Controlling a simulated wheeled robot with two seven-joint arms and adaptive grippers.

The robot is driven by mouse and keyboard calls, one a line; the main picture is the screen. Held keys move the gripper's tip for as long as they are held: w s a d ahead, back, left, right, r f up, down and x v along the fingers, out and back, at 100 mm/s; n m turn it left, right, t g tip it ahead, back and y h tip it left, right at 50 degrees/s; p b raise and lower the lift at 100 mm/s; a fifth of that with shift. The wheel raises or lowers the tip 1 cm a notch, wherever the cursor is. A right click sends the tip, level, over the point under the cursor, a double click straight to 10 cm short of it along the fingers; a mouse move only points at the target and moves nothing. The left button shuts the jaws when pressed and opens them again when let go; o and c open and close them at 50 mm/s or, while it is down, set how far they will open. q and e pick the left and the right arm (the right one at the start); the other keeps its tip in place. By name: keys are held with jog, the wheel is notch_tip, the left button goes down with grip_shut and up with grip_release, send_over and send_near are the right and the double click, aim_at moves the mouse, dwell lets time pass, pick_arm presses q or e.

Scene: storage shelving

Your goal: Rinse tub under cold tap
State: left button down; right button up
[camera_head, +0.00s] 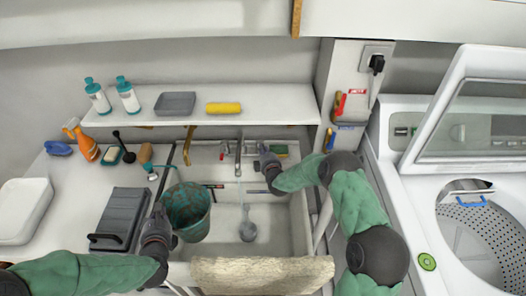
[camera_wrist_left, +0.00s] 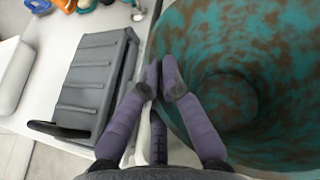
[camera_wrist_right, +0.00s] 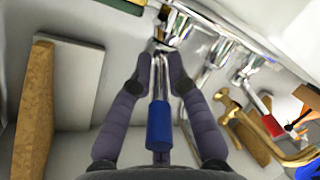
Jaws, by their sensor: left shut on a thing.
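The tub (camera_head: 187,212), teal with brown stains, is tilted in the left part of the sink (camera_head: 279,222). My left gripper (camera_head: 163,228) is shut on its left rim; the left wrist view shows the fingers on the rim and the tub's stained inside (camera_wrist_left: 275,60). The tap (camera_head: 238,155) is on the sink's back wall. My right gripper (camera_head: 268,158) is just right of it. In the right wrist view a blue-ended lever (camera_wrist_right: 159,125) lies between the right fingers; whether they grip it is unclear. A pale streak runs down below the spout; I cannot tell if it is water.
A shelf (camera_head: 150,118) with bottles, a grey tray and a yellow roll is above the sink. A dark ridged board (camera_head: 120,215) lies left of the tub. A washing machine (camera_head: 420,180) with raised lid stands right. A beige cloth (camera_head: 262,274) hangs over the front edge.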

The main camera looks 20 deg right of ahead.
jog(key=shift+o, duration=0.7)
jog(key=shift+s, duration=0.1)
jog(key=v, duration=1.1)
jog(key=shift+s, duration=0.4)
jog(key=shift+r, duration=0.15)
